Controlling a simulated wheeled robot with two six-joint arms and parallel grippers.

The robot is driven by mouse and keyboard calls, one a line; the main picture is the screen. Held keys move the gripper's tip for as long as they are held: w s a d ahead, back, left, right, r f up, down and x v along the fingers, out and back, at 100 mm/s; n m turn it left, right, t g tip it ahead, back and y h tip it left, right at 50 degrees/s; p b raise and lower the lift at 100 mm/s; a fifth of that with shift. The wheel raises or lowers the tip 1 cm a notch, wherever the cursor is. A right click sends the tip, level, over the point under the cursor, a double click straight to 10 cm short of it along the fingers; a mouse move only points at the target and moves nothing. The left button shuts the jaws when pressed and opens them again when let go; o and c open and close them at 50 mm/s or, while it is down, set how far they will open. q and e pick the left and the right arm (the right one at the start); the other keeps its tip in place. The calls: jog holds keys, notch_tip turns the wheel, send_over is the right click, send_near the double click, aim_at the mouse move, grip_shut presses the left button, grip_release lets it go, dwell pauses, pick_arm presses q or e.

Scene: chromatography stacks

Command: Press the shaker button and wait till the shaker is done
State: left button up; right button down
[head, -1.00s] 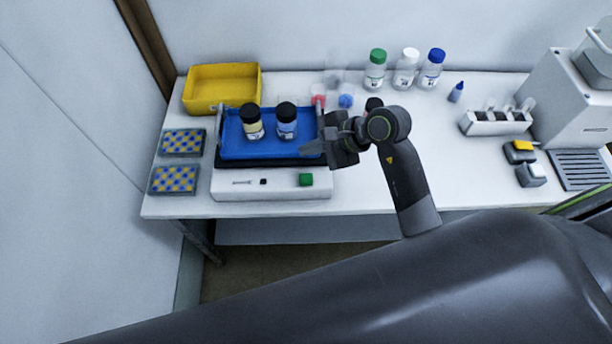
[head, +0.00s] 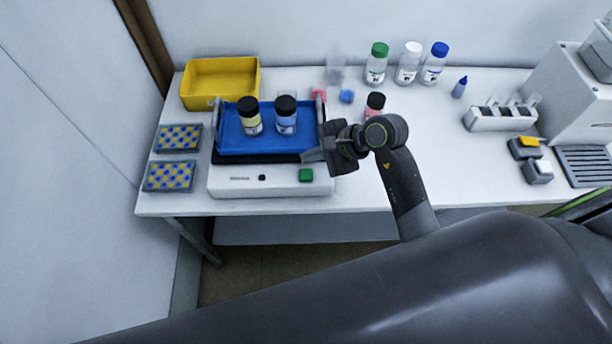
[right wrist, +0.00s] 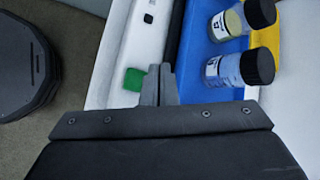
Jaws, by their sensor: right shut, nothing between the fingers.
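The shaker (head: 270,182) has a white base with a green button (head: 306,175) at its front right and a small black knob. On top sits its blue tray (head: 232,145) with two black-capped bottles standing in it, one yellowish (head: 249,118) and one bluish (head: 286,117). My right gripper (head: 306,157) is shut and empty, above the right front part of the shaker, close behind the button. In the right wrist view the fingertips (right wrist: 160,72) are beside the green button (right wrist: 134,79); contact cannot be told. My left gripper is not in view.
A yellow bin (head: 220,100) stands behind the shaker, and two patterned racks (head: 178,138) lie left of it. A black-capped bottle (head: 375,108) stands just behind my right gripper. Several capped bottles are at the back. The table's front edge is clear.

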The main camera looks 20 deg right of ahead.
aim_at(311, 175)
notch_tip(311, 175, down, 4)
jog(key=b, duration=0.3)
dwell(1.9)
jog(key=shift+f+b, duration=0.4)
jog(key=shift+b, duration=0.1)
